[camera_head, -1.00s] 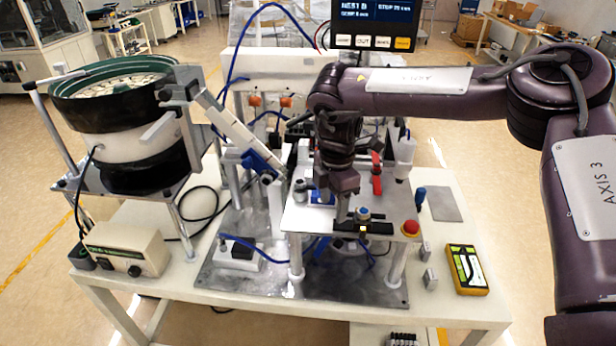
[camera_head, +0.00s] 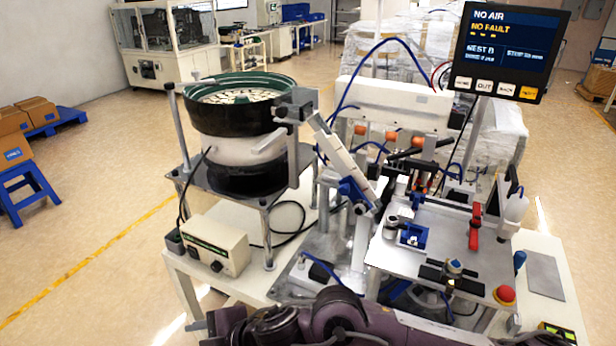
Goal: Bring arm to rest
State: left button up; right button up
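My purple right arm lies folded low along the bottom edge of the head view, in front of the table, clear of the fixture plate. Its far end reaches left to near the table's front left leg. A small grey part there may belong to my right gripper (camera_head: 197,327). The fingers are too small and cut off to tell whether they are open or shut. My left arm and gripper are not in view.
A bowl feeder (camera_head: 213,121) stands on the left of the table, with a control box (camera_head: 215,245) before it. The fixture plate (camera_head: 440,238) holds a blue nest (camera_head: 413,235), red clamp (camera_head: 475,227) and red button (camera_head: 504,294). A screen (camera_head: 512,45) shows "NO AIR".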

notch_tip(320, 180, up, 5)
jog(key=w+m+t+y, duration=0.1)
jog(key=m+t, duration=0.2)
jog(key=m, duration=0.1)
jog(key=w+d+f+m+t+h, duration=0.1)
jog(key=w+d+m+t+h, duration=0.15)
jog(key=d+m, duration=0.35)
jog(key=w+d+m+t+h, duration=0.1)
jog(key=w+d+m+h, duration=0.2)
jog(key=d, duration=0.6)
jog(key=s+d+f+m+g+h, duration=0.3)
jog(key=s+d+f+m, duration=0.3)
jog(key=d, duration=0.5)
jog(key=s+d+f+m+g+h, duration=0.3)
jog(key=s+d+f, duration=0.3)
jog(key=d, duration=0.6)
jog(key=s+f+b, duration=0.1)
jog(key=s+f, duration=0.1)
jog(key=f, duration=1.5)
jog(key=s+f+b, duration=0.2)
jog(key=f, duration=1.5)
jog(key=s+d+f+g+b, duration=0.1)
jog(key=s+d+f+g, duration=0.1)
jog(key=s+f, duration=1.6)
jog(key=shift+s+d+n+b, duration=0.2)
jog(key=shift+d+n+b, duration=0.15)
jog(key=shift+d, duration=0.2)
